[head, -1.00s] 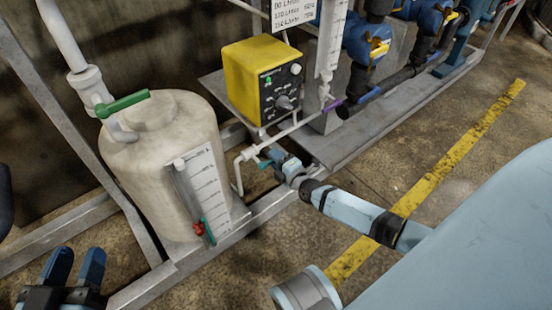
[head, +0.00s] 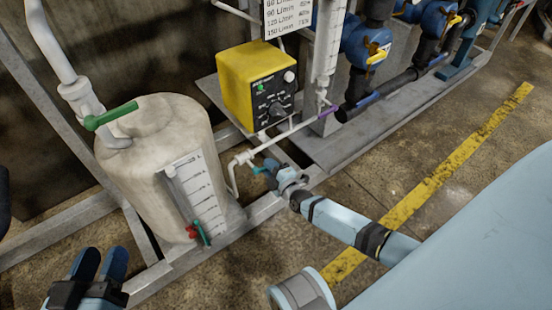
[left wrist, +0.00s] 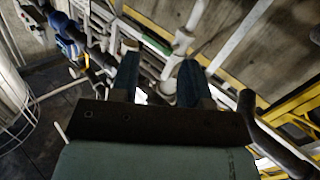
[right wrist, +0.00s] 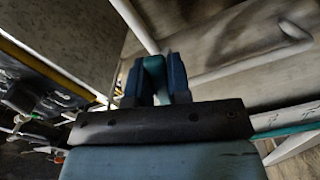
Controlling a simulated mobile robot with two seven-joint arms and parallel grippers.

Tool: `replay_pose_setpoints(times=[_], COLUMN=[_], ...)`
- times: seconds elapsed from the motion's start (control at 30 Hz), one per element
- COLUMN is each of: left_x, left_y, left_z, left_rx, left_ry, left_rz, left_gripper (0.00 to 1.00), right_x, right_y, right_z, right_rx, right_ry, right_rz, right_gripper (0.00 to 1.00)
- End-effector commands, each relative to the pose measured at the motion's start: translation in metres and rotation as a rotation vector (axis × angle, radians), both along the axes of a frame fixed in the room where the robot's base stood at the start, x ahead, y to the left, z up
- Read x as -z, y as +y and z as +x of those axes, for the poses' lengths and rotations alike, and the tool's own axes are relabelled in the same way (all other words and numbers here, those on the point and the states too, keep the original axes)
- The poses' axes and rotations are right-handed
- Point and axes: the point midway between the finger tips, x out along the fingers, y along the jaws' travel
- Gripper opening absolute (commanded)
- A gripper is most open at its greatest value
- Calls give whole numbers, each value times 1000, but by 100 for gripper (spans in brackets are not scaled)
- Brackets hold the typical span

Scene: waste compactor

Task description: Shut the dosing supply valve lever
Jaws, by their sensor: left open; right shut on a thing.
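A small teal lever (head: 259,170) sits on the thin white pipe (head: 240,160) between the tank and the yellow dosing pump. My right gripper (head: 270,170) is at this lever, shut on it. In the right wrist view the teal lever (right wrist: 154,78) stands between the two blue fingers; the valve body is largely hidden. My left gripper (head: 101,258) is open and empty, low in front of the tank. Its two fingers also show in the left wrist view (left wrist: 158,80).
The cream tank (head: 150,150) has a green lever (head: 110,115) on top and a red-and-teal valve (head: 200,232) at its gauge. The yellow pump (head: 250,85) stands behind the white pipe. A metal frame rail (head: 235,232) runs in front. Floor near the yellow stripe (head: 440,195) is clear.

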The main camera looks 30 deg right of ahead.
Motion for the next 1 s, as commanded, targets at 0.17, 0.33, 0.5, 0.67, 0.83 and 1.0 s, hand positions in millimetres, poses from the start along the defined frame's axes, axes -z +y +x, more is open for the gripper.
replay_pose_setpoints(times=[0.17, 0.33, 0.5, 0.67, 0.83, 1.0], left_x=[3, 3, -1, -7, -9, -11], left_y=[-3, -2, -2, -1, -1, -2], left_z=[-4, -7, -7, -7, -6, -6], left_rx=[-2, -3, -9, -12, -13, -12], left_ry=[47, 62, 48, 30, 23, 18], left_rz=[-23, -32, -35, -44, -46, -49], left_gripper=[43, 43, 43, 43, 43, 43], right_x=[8, 15, 22, 27, 31, 34], right_y=[7, 11, 17, 22, 27, 29], right_z=[0, -1, -1, -1, -2, -2], right_rx=[3, 3, 2, 2, 2, 2], right_ry=[15, 28, 41, 52, 65, 78], right_rz=[167, 330, 490, 641, 803, 952], right_gripper=[0, 0, 0, 0, 0, 0])
